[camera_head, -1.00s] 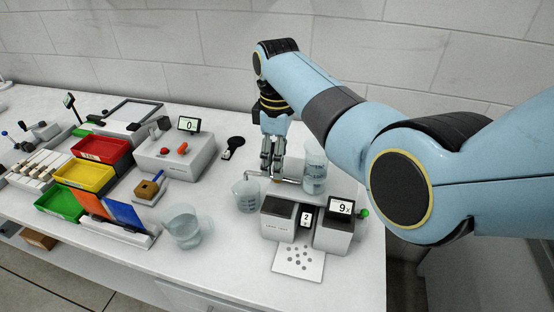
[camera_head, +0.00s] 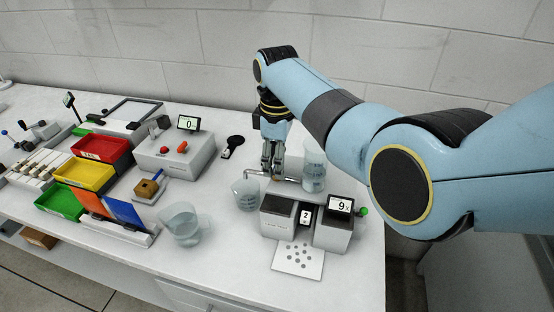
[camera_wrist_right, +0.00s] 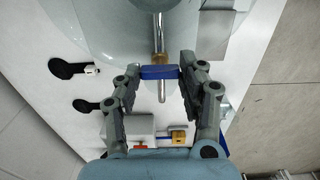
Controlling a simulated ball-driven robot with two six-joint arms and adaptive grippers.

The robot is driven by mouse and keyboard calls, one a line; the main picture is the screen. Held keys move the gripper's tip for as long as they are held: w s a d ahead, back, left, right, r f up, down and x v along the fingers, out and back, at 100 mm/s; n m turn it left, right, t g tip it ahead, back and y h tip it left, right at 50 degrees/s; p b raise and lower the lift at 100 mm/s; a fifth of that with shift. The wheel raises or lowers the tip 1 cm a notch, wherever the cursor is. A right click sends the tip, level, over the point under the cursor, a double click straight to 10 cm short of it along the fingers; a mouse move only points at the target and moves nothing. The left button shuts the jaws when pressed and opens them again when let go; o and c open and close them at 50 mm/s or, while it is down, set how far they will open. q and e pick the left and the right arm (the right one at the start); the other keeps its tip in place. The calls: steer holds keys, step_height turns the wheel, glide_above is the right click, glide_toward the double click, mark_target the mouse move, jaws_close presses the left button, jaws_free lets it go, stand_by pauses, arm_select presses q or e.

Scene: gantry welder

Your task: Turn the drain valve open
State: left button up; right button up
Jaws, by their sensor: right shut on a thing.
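The drain valve has a blue handle (camera_wrist_right: 158,72) across a brass and metal pipe (camera_wrist_right: 160,45) in the right wrist view. A metal stub extends below the handle. My right gripper (camera_wrist_right: 159,73) is shut on the handle, one finger at each end. In the head view this gripper (camera_head: 272,165) points down beside the clear graduated vessel (camera_head: 314,168), and its fingers hide the handle. A thin spout (camera_head: 251,173) reaches left over a clear beaker (camera_head: 246,194). My left gripper is out of view.
A clear jug (camera_head: 182,224) stands near the front edge. A grey device with a display (camera_head: 341,206) stands right of the beaker. Coloured bins (camera_head: 84,175) and a grey box with buttons (camera_head: 176,155) are to the left.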

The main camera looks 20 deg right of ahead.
steer(key=m+p, duration=0.2)
steer(key=shift+r+m, duration=0.1)
steer(key=shift+m, duration=0.3)
steer(key=m+p, duration=0.1)
steer(key=m, duration=0.2)
steer(key=shift+m, duration=0.3)
steer(key=m, duration=0.5)
steer(key=shift+m, duration=0.3)
steer(key=m, duration=0.6)
steer(key=o, duration=1.2)
steer(key=shift+w, duration=0.1)
steer(key=shift+c, duration=0.2)
